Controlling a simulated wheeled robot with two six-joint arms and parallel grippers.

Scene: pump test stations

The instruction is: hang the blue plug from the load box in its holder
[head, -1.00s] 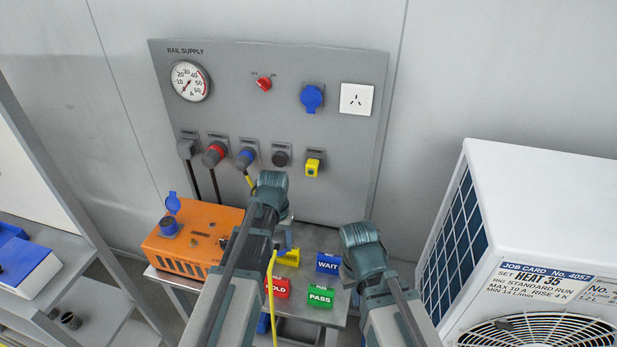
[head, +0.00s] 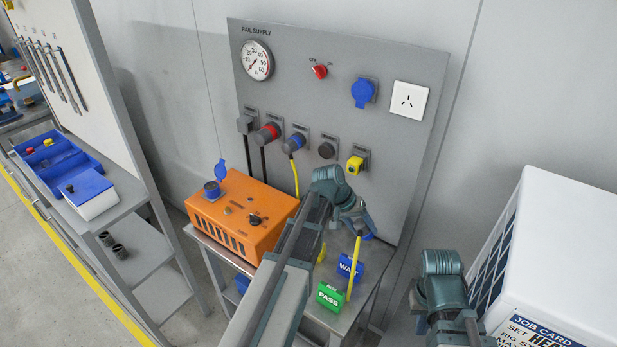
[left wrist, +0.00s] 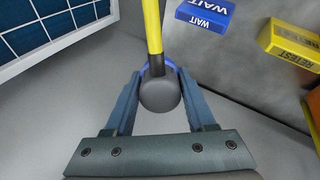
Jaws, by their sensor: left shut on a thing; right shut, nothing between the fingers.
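My left gripper (head: 366,229) is shut on the blue plug (head: 369,236), in front of the panel's lower right part and above the trolley. In the left wrist view, the plug's grey rounded body (left wrist: 160,95) and a bit of blue rim sit between the fingers, with its yellow cable (left wrist: 153,28) leading away. The orange load box (head: 240,215) stands left of my left arm, its blue socket (head: 212,189) empty with the lid raised. A dark round fitting (head: 327,149) shows on the panel; I cannot tell which fitting is the holder. My right gripper (head: 417,308) is shut and empty.
The rail supply panel (head: 400,150) carries other plugs, including a blue one (head: 293,143) with a yellow cable. WAIT (head: 349,268) and PASS (head: 330,297) blocks stand on the trolley. A white unit (head: 560,240) is at right, shelves (head: 125,215) at left.

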